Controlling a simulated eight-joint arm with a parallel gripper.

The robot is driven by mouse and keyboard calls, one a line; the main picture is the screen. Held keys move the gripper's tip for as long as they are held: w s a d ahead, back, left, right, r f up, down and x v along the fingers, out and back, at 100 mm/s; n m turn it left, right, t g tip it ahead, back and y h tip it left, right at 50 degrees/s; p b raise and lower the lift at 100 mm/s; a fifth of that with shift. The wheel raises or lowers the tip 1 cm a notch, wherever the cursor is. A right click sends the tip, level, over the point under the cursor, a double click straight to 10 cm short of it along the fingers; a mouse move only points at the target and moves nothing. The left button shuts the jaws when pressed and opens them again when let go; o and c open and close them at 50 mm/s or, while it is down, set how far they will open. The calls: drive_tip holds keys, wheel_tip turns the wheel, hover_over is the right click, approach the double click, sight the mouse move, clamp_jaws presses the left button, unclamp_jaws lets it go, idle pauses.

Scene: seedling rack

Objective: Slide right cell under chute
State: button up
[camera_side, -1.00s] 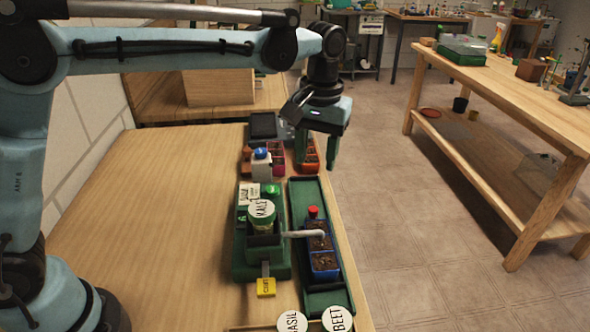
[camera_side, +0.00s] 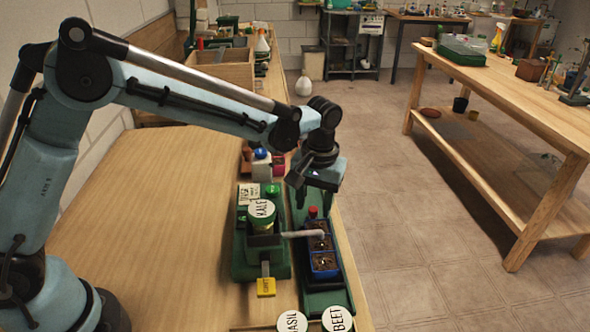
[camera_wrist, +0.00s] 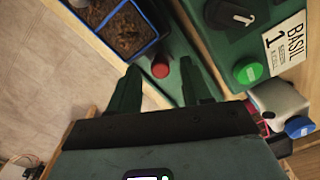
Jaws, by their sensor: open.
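The blue cell tray (camera_side: 323,262) with dark soil sits in a green track (camera_side: 343,296). It also shows at the top of the wrist view (camera_wrist: 152,44). The pale chute (camera_side: 303,234) reaches from the green seeder marked KALE (camera_side: 262,241), its tip over the tray. I cannot tell which cell is the right one. A red knob (camera_side: 312,211) stands at the tray's far end. My gripper (camera_side: 314,203) is open above the track at that end. In the wrist view the red knob (camera_wrist: 160,70) appears between my open fingers (camera_wrist: 160,88), with no visible contact.
A yellow tag (camera_side: 266,287) hangs at the seeder's near end. A green button (camera_wrist: 246,72) and a BASIL label (camera_wrist: 288,40) lie beside the track. A white block with a blue top (camera_side: 261,166) stands behind. The bare tabletop (camera_side: 165,225) is free at left.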

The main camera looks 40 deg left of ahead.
sight(317, 224)
drive_tip(key=shift+f, duration=0.3)
clamp_jaws()
drive_tip(key=shift+s+d, duration=0.1)
drive_tip(key=shift+s+d, duration=1.5)
drive_tip(key=shift+d, duration=0.05)
unclamp_jaws()
drive_tip(key=shift+a, duration=0.1)
wheel_tip(317, 224, up, 12)
drive_tip(key=shift+d, duration=0.3)
